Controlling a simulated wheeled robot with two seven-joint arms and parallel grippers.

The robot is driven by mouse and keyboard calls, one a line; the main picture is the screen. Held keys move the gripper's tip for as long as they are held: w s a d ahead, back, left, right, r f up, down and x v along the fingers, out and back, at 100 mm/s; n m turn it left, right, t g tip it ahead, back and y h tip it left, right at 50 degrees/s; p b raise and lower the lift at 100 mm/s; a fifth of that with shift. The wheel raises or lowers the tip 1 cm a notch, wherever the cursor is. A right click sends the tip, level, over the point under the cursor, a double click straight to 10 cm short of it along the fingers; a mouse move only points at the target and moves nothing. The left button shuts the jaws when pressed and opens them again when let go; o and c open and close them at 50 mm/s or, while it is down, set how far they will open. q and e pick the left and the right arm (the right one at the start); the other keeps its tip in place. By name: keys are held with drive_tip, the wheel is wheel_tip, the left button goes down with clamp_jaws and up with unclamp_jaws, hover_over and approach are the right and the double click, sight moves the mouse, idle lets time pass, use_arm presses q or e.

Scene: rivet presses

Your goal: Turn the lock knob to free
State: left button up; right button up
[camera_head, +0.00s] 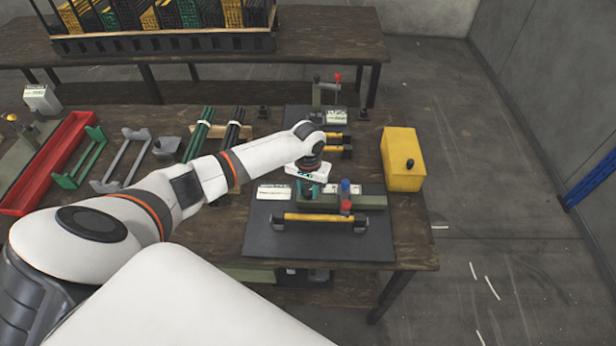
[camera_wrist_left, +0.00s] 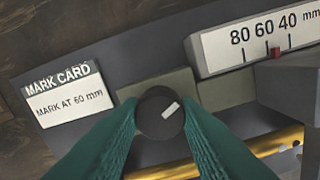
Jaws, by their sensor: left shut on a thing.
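The lock knob (camera_wrist_left: 158,124) is a round dark knob with a white mark on its face, in the middle of the left wrist view. The white mark slants toward the upper right. My left gripper (camera_wrist_left: 160,112) has its teal fingers shut on the knob, one on each side. In the head view, my left gripper (camera_head: 308,187) reaches down to the press; its wrist hides the knob there. A white scale (camera_wrist_left: 262,42) reads 80, 60, 40 mm, with a red pointer (camera_wrist_left: 275,54) close under the 60. My right gripper is not in view.
A card (camera_wrist_left: 66,94) reading "MARK AT 60 mm" lies left of the knob. A yellow bar (camera_head: 318,218) runs along the press front on a dark plate (camera_head: 340,248). Blue (camera_head: 346,186) and red (camera_head: 346,206) parts stand just right of my gripper. A yellow box (camera_head: 402,165) stands right.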

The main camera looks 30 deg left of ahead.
sight(308, 190)
use_arm(q)
drive_tip(key=n+p, duration=0.6)
drive_tip(key=shift+r+p, duration=0.3)
drive_tip(key=shift+p, duration=0.1)
drive_tip(key=n+p, duration=0.2)
drive_tip(key=n, duration=0.1)
drive_tip(key=shift+f+n, duration=0.1)
drive_tip(key=shift+n, duration=0.3)
drive_tip(key=shift+w+f+n+p, duration=0.1)
drive_tip(key=shift+n+p, duration=0.75)
drive_tip(key=shift+n, duration=0.45)
drive_tip(key=shift+a, duration=0.1)
drive_tip(key=o, duration=1)
drive_tip(key=shift+r, duration=0.3)
wheel_tip(308, 190, up, 11)
drive_tip(key=shift+r, duration=0.15)
